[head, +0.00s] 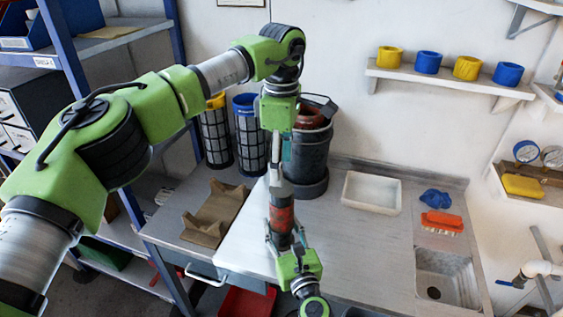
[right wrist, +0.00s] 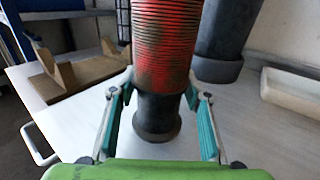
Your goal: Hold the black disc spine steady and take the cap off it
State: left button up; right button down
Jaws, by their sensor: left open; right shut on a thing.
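The disc spine (head: 282,212) stands upright over the bench, a ribbed column with red-stained discs and black ends. In the right wrist view, its red ribbed body (right wrist: 162,45) and black lower end (right wrist: 157,117) show; its top is out of frame. My right gripper (head: 284,243) is shut on the lower part, with teal pads on both sides. My left gripper (head: 279,168) points down at the upper end, open, its fingers around or just above the dark top. The cap is not clearly distinguishable there, partly hidden by the fingers.
A wooden cradle (head: 215,213) lies on the bench at left. Behind stand two cage filters, yellow-topped (head: 216,135) and blue-topped (head: 249,140), and a dark canister (head: 311,155). A white tray (head: 371,192), blue cloth (head: 435,198), orange brush (head: 442,222) and sink (head: 445,275) are right.

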aim_at(282, 189)
pick_arm(q)
jog(key=m, duration=0.5)
jog(key=shift+m, duration=0.4)
jog(key=m, duration=0.3)
jog(key=shift+m, duration=0.3)
jog(key=m, duration=0.9)
pick_arm(e)
jog(key=shift+f, duration=0.1)
pick_arm(q)
jog(key=shift+f+m, duration=0.3)
jog(key=shift+f, duration=3.75)
